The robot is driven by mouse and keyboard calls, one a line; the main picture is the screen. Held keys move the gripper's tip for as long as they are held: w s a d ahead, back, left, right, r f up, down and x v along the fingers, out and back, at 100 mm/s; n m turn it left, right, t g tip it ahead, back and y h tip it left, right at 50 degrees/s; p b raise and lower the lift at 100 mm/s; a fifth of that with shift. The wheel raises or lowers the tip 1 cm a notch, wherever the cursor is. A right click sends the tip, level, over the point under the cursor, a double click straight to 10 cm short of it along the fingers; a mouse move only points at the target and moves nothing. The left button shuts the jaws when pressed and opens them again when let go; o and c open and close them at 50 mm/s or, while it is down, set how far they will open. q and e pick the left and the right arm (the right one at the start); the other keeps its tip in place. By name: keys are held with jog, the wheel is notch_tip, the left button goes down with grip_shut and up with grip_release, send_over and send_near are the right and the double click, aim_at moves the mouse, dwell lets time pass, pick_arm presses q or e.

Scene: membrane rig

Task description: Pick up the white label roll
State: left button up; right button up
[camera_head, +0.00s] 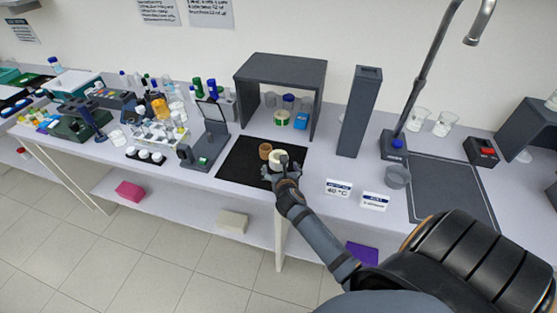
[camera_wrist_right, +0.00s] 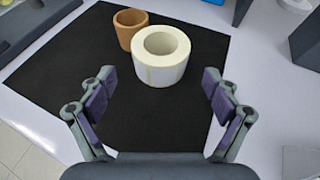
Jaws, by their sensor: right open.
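The white label roll (camera_wrist_right: 160,70) stands upright on a black mat (camera_wrist_right: 65,75), its round hole facing up. My right gripper (camera_wrist_right: 158,92) is open, with one finger to each side and the roll just ahead of the fingertips, centred between them. No contact shows. In the head view the roll (camera_head: 277,156) is partly hidden by my right gripper (camera_head: 280,166) at its near side. A brown ring (camera_wrist_right: 129,28) stands on the mat just behind and left of the roll; it also shows in the head view (camera_head: 265,151). My left gripper is out of view.
The mat's front left is clear.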

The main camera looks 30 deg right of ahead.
jog(key=shift+w+d, duration=0.25)
jog(key=shift+w, duration=0.3)
jog(key=x, duration=0.3)
jog(key=shift+w+d+f+p, duration=0.15)
jog(key=shift+f+p, duration=0.05)
jog(key=shift+p, duration=0.1)
jog(key=shift+w+f, duration=0.1)
jog(key=shift+c, duration=1.7)
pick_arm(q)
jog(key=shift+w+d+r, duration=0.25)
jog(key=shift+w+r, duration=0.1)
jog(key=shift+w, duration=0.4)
pick_arm(e)
jog(key=c, duration=0.8)
